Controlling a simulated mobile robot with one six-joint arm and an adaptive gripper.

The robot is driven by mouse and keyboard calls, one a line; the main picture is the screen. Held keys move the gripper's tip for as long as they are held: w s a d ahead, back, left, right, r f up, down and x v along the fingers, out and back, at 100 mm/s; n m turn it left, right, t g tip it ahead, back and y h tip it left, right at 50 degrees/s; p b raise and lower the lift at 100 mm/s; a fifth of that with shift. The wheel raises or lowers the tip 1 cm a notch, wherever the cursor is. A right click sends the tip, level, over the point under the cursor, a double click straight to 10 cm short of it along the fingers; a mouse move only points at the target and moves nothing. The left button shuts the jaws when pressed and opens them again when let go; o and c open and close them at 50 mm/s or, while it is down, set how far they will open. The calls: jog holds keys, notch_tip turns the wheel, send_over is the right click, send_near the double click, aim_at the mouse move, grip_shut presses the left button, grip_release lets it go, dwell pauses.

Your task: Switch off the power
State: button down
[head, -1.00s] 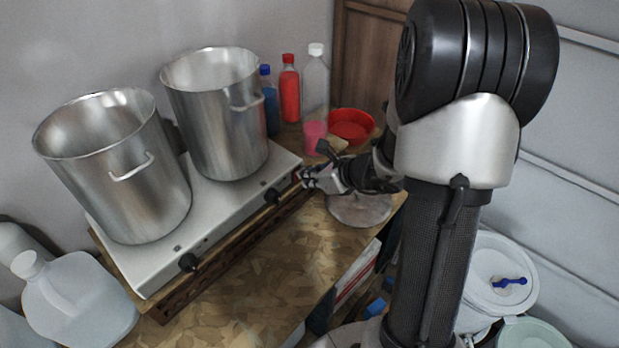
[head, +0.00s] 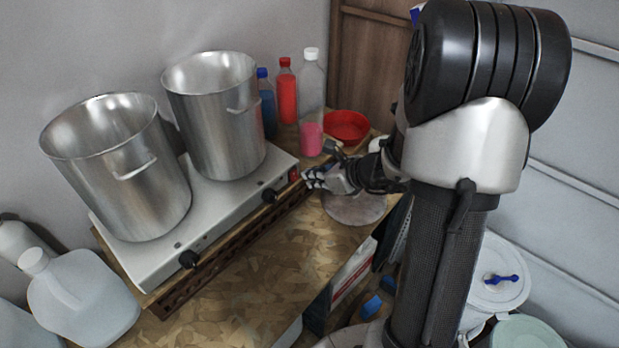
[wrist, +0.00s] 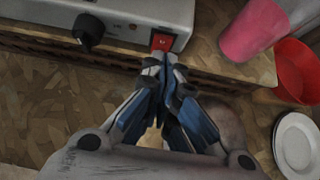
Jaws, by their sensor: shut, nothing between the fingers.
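The white two-burner stove (head: 215,217) stands on the wooden counter and carries two steel pots. Its red power switch (wrist: 161,41) is at the right end of the front panel, beside a black knob (wrist: 89,30). In the head view the switch (head: 293,174) shows just left of my gripper (head: 308,178). In the wrist view my gripper (wrist: 160,62) is shut and empty, its fingertips just in front of and below the switch. I cannot tell whether they touch it. Which way the switch is set is too small to tell.
A grey round lid-like disc (head: 356,208) lies under the gripper. White plates (wrist: 298,145) lie at the right. The counter (head: 250,290) in front of the stove is mostly clear.

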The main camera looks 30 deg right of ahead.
jog(key=w+r+p+v, duration=0.1)
jog(key=p+v, duration=0.1)
jog(key=v, duration=0.8)
jog(key=shift+a+r+p, duration=0.15)
jog(key=shift+r+p, duration=0.2)
jog(key=shift+s, duration=0.15)
